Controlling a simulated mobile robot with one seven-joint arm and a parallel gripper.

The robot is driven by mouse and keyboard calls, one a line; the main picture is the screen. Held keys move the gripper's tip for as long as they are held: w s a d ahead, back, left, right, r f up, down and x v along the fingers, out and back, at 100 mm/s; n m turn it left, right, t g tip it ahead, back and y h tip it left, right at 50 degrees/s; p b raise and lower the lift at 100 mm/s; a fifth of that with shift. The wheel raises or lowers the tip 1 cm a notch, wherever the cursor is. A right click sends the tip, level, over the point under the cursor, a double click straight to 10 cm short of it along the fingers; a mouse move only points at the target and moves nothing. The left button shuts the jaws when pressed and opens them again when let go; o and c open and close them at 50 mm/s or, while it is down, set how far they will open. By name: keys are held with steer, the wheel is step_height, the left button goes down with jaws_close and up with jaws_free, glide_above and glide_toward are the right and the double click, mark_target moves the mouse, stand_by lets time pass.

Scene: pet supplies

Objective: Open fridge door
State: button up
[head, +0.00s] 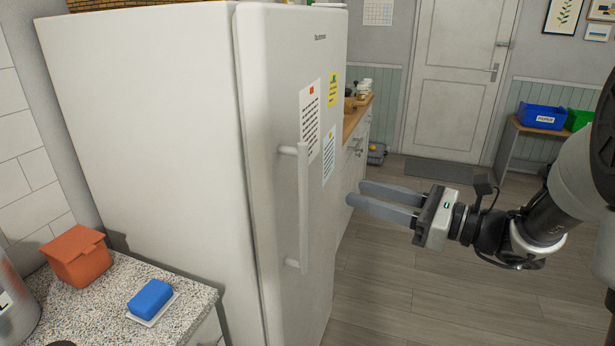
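The white fridge (150,130) stands left of centre in the head view. Its door (285,80) faces right and looks closed. A long vertical bar handle (304,207) stands off the door on two short posts. Papers (310,122) are stuck on the door above and beside the handle. My gripper (354,194) is to the right of the handle, apart from it in the picture, with its two fingers pointing left toward the door. The fingers are spread with a gap between them, and nothing is held.
A speckled counter (95,318) at lower left carries an orange container (75,255) and a blue sponge (150,298). A wooden-topped cabinet (353,150) stands beyond the fridge. The wood floor (420,290) in front of the door is clear. A shelf with bins (542,117) is far right.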

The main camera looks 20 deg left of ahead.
mark_target(303, 176)
steer(key=x, duration=1.4)
steer(key=shift+a+f, duration=0.1)
steer(key=shift+a, duration=0.1)
jaws_close()
